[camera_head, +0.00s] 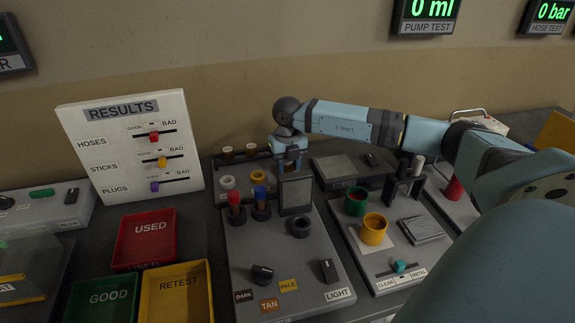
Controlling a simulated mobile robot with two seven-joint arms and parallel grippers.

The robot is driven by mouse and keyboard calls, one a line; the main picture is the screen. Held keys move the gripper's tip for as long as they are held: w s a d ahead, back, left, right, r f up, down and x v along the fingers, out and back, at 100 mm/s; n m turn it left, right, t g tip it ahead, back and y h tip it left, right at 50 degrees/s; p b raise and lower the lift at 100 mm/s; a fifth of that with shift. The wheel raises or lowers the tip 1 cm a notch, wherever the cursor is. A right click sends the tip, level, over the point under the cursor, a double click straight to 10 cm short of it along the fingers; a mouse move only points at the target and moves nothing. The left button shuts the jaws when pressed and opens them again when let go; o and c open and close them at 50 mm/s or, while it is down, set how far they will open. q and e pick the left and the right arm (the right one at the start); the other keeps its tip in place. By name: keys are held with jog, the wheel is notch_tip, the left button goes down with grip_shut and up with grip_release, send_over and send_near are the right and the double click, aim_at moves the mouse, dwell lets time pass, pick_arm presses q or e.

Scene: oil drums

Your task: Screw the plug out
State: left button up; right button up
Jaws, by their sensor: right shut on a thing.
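My right gripper (289,160) points down at the back of the grey bench, behind an upright dark panel (296,193). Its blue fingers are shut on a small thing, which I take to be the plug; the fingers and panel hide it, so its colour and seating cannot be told. A white round piece (228,183) and a yellow one (258,177) sit in a rack left of the gripper. My left gripper is not in view.
Red and blue-topped sticks (235,205) stand in holders left of the panel, with a black ring (300,227) in front. Red (145,240), green (101,299) and yellow (177,293) trays lie at left. Green (356,201) and yellow (373,229) cups stand at right, near my arm.

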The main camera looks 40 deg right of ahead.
jog(key=shift+n, duration=0.6)
jog(key=n+b, duration=0.1)
jog(key=n, duration=0.4)
jog(key=shift+d, duration=0.15)
jog(key=o, duration=1)
jog(key=shift+o, duration=0.2)
